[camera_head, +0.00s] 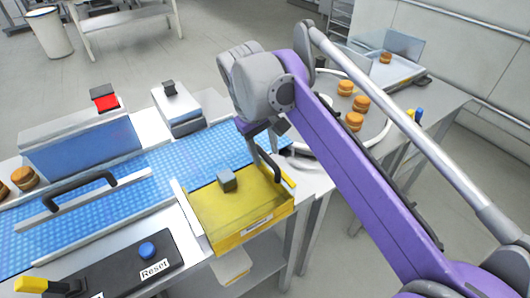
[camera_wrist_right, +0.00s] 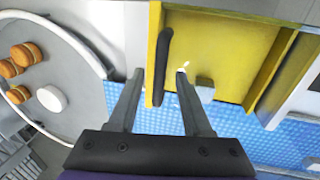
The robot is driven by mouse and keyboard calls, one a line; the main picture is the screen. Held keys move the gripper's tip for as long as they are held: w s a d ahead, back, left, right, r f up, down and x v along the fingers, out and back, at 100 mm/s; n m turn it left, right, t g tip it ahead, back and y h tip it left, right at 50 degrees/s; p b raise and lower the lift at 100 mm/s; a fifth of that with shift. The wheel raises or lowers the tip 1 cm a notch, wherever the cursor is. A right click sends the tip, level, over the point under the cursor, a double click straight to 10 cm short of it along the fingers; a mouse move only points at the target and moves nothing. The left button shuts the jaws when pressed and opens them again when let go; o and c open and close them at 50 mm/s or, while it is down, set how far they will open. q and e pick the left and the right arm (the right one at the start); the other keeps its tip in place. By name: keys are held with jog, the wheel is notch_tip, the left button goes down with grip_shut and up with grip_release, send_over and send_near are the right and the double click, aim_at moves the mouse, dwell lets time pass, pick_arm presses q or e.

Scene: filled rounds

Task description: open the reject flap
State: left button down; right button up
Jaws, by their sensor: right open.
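The yellow reject flap unit (camera_head: 225,207) lies beside the blue conveyor, with a small grey block (camera_head: 227,179) on top and a white label on its front. Its yellow surface also fills the top of the right wrist view (camera_wrist_right: 225,50). A dark handle bar (camera_wrist_right: 162,65) runs along its edge. My right gripper (camera_wrist_right: 159,75) is open, with one finger on each side of the handle; I cannot tell if either finger touches it. In the head view my right gripper (camera_head: 268,148) is at the unit's far right corner, partly hidden by my wrist. My left gripper is not in view.
The blue conveyor (camera_head: 140,180) carries a black-handled bar. A control box with a blue Reset button (camera_head: 147,250) is in front. Several filled rounds (camera_head: 355,121) sit on a round table at the right. My purple arm crosses the right side.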

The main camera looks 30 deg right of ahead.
jog(key=shift+f, duration=0.25)
grip_shut()
dwell(1.4)
